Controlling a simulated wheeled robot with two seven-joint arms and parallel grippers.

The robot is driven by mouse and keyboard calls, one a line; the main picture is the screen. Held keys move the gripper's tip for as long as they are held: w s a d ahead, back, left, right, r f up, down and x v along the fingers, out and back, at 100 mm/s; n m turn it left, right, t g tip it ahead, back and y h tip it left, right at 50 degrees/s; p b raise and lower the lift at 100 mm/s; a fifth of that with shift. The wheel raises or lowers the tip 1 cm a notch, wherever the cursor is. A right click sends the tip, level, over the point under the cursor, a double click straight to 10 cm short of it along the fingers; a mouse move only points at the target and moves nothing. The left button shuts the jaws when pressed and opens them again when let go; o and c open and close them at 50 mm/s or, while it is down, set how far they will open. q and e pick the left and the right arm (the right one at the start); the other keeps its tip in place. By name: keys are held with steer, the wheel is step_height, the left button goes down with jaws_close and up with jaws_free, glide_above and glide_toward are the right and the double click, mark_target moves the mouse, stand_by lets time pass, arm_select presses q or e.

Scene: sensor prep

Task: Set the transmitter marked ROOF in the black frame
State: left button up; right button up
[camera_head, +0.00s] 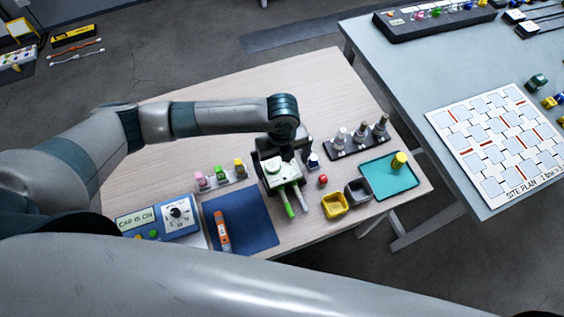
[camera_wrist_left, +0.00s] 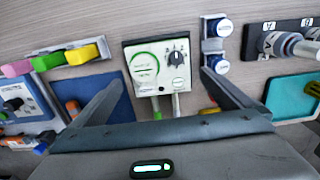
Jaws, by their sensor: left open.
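My left gripper (camera_head: 279,165) is open above a white panel device with a dial and a green ring. In the left wrist view the device (camera_wrist_left: 143,65) shows between the two spread fingers, with a green and a grey prong at its lower edge. I can read no ROOF mark on anything, so I cannot tell which item is that transmitter. Two blue-topped round pieces (camera_wrist_left: 221,27) stand right of the device, their lettering too small to read. A small open dark frame (camera_head: 357,191) lies beside a yellow one (camera_head: 334,206) on the wooden table. My right gripper is out of view.
A blue mat (camera_head: 250,232) with an orange tool (camera_head: 221,232) and a CAP IS ON box (camera_head: 157,221) lie left. Pink, green and yellow blocks (camera_head: 219,177) stand in a rack. A dark rack (camera_head: 358,141) and teal tray (camera_head: 389,183) are right. The back-left tabletop is clear.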

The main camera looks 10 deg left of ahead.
arm_select(q)
steer(key=shift+r+p, duration=0.95)
steer(key=shift+r, duration=0.3)
steer(key=shift+f, duration=0.1)
